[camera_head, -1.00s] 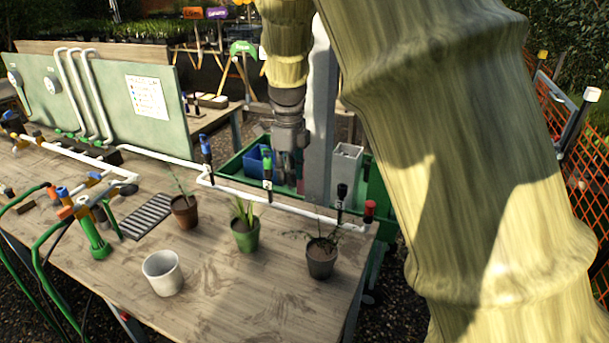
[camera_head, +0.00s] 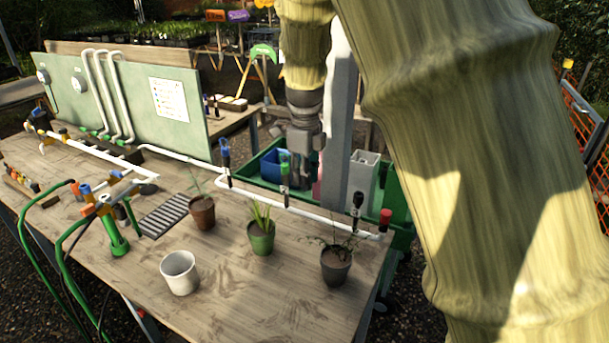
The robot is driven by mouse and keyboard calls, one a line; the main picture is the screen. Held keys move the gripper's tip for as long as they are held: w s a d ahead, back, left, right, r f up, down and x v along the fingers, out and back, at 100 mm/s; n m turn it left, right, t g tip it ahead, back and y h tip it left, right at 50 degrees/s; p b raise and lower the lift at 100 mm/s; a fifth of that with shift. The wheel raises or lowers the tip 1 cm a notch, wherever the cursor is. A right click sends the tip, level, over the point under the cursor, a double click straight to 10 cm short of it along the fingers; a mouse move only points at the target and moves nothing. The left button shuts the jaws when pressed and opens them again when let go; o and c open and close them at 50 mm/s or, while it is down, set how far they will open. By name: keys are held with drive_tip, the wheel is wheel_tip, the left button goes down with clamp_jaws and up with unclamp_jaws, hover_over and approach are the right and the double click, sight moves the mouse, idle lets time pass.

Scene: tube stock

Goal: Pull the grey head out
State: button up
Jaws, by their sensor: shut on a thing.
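My gripper (camera_head: 298,168) hangs pointing down behind the white pipe (camera_head: 310,212) at the bench's far edge, over or near the green crate. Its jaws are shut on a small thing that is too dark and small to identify. I cannot tell for certain which head is the grey one.
A green crate (camera_head: 398,190) beyond the bench holds a blue bin (camera_head: 274,165) and a grey-white bin (camera_head: 363,176). Potted plants (camera_head: 261,238) and a white pot (camera_head: 180,273) stand on the bench (camera_head: 225,310). The front of the bench is mostly clear.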

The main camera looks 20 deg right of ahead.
drive_tip(key=shift+r+p, duration=1.65)
drive_tip(key=shift+r, duration=0.15)
